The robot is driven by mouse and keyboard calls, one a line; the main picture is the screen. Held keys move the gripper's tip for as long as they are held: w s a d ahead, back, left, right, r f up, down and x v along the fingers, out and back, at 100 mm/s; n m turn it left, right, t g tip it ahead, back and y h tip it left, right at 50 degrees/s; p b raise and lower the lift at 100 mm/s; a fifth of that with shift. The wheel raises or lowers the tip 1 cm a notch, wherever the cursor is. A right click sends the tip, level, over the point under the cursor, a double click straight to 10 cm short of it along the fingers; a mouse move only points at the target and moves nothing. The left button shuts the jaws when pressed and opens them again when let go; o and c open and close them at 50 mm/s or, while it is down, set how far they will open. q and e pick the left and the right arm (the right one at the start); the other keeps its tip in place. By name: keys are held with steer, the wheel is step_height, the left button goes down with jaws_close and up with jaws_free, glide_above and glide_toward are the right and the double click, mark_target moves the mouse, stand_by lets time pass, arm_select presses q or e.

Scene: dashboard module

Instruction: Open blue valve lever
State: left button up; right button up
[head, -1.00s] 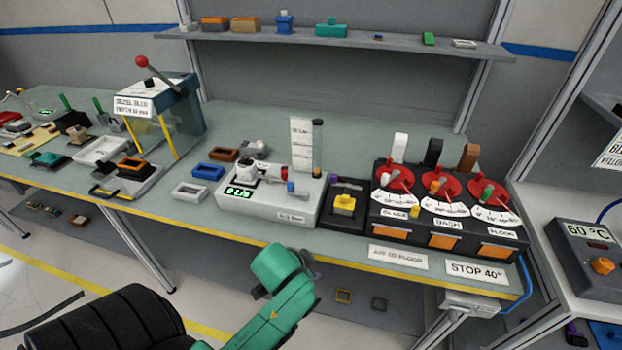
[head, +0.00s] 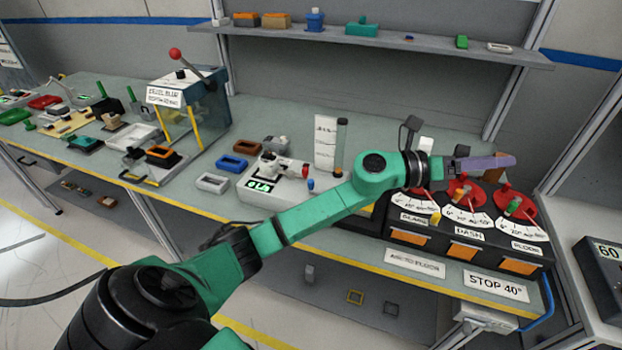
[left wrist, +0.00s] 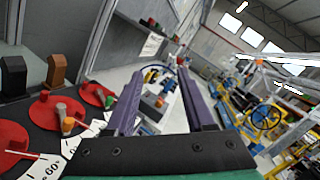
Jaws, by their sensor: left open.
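A small blue piece (head: 311,184), which looks like the blue valve lever, sits at the right end of the white module (head: 258,197) with a lit display, beside a red part. Its exact pose is too small to tell. My left gripper (head: 497,162) has purple fingers and reaches to the right above the red dials, well to the right of the blue piece and apart from it. In the left wrist view my left gripper (left wrist: 155,85) is open with nothing between its fingers. The blue piece does not show there. My right gripper is not in view.
A dark panel (head: 410,238) with red dials (head: 514,202) and short levers lies below my left gripper. My forearm covers part of the bench right of the white module. A clear tube (head: 341,145) stands behind that module. A shelf (head: 400,48) runs along the back.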

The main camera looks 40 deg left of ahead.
arm_select(q)
step_height(320, 180, down, 4)
steer(key=w+a+r+m+g+y, duration=0.1)
steer(key=m+g+y, duration=0.1)
steer(key=m+g, duration=0.3)
steer(key=m+g+y, duration=0.3)
steer(key=g+y, duration=0.5)
steer(key=y, duration=0.4)
glide_above(311, 181)
steer(key=f, duration=0.2)
step_height(311, 181, down, 13)
steer(key=shift+a+f+p, duration=0.1)
steer(key=shift+f+p, duration=0.1)
steer(key=shift+p, duration=0.85)
steer(key=shift+w+f, duration=0.1)
steer(key=shift+f, duration=0.15)
jaws_close()
